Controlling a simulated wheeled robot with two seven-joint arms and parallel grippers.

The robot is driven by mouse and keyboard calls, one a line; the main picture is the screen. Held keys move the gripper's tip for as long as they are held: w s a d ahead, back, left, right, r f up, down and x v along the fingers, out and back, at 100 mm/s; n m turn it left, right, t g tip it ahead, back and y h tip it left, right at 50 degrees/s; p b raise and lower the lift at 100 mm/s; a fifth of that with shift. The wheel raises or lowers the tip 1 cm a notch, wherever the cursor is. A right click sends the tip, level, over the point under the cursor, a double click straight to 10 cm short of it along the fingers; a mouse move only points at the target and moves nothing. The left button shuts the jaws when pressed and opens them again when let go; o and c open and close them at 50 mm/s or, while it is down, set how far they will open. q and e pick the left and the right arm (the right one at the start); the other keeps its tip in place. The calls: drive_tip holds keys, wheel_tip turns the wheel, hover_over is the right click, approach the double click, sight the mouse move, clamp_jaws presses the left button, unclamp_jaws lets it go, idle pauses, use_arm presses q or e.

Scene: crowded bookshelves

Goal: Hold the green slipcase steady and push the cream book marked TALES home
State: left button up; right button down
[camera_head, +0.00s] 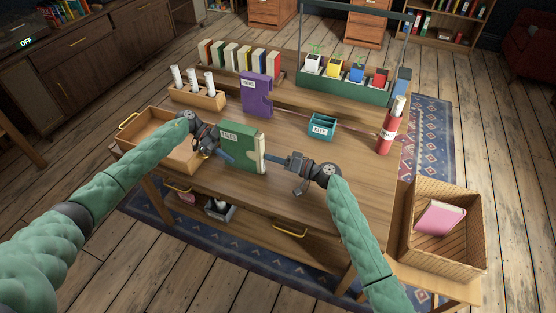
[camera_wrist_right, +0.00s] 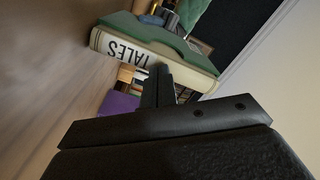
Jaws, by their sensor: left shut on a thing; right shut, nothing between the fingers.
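The green slipcase (camera_head: 240,143) stands upright near the table's front edge, with a white label on its left part. The cream book (camera_head: 262,152) is inside it, its spine showing as a narrow strip at the slipcase's right side. In the right wrist view the cream spine (camera_wrist_right: 115,46) reads TALES and the green slipcase (camera_wrist_right: 150,32) lies around it. My left gripper (camera_head: 224,154) is shut on the slipcase's left side. My right gripper (camera_head: 268,159) is shut and empty, its tips at the spine; its fingers (camera_wrist_right: 158,82) overlap the spine there, and I cannot tell if they touch.
A purple slipcase (camera_head: 257,95) stands behind, with a small teal box (camera_head: 322,126) to its right. An open wooden tray (camera_head: 160,150) is at left and a red cylinder (camera_head: 390,132) at right. A basket (camera_head: 470,210) holds a pink book (camera_head: 438,217).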

drive_tip(key=shift+x, duration=1.5)
idle(0.8)
drive_tip(key=shift+d, duration=0.1)
drive_tip(key=shift+v, duration=7.4)
use_arm(q)
drive_tip(key=o, duration=0.9)
